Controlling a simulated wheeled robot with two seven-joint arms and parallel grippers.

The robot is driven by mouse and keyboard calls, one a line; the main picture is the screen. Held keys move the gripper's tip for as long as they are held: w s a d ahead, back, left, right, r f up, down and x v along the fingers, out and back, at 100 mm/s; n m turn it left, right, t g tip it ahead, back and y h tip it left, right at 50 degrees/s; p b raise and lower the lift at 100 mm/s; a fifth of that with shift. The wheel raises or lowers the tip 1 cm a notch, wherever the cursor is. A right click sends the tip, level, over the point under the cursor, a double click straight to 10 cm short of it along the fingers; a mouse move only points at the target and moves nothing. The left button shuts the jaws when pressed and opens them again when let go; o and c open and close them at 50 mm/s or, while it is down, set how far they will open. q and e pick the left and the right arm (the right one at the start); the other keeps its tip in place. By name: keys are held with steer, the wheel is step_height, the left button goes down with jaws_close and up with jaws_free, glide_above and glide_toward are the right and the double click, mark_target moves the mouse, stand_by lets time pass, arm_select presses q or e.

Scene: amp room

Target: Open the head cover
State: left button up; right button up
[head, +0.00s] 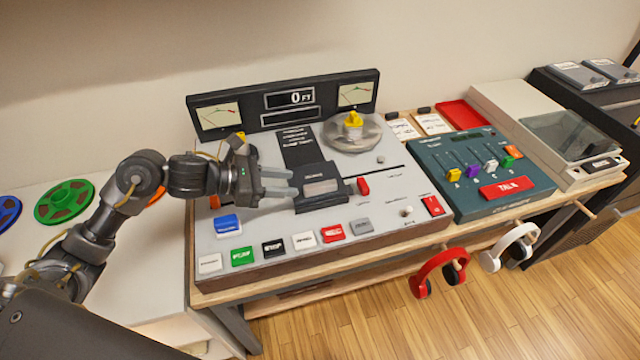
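The head cover (321,200) is a dark block with a lighter panel on its top, in the middle of the grey tape deck (400,224). It looks shut, lying low on the deck. My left gripper (294,182) comes in from the left with its two grey fingers apart and nothing seen between them. Its fingertips are at the left side of the cover; I cannot tell whether they touch it. The gripper body hides the deck's left part. My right gripper is not in view.
A tape reel with a yellow hub (352,120) sits behind the cover. A red knob (363,186) is just right of it. Coloured buttons (274,248) line the deck's front. A teal mixer (470,172) stands to the right. Red headphones (437,266) hang below the front edge.

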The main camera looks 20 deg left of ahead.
mark_target(317, 185)
arm_select(q)
steer(key=p+x, duration=0.1)
steer(key=x, duration=0.7)
steer(key=shift+w+d+f+p, duration=0.1)
steer(key=shift+w+d+p, duration=0.1)
steer(key=shift+p, duration=0.1)
steer(key=shift+w+d+f, duration=0.2)
steer(key=shift+d, duration=0.1)
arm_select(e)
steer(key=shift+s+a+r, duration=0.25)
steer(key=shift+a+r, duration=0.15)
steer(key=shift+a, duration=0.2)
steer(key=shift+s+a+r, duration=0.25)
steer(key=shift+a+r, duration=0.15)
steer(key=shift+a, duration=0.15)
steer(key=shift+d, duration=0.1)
arm_select(q)
jaws_close()
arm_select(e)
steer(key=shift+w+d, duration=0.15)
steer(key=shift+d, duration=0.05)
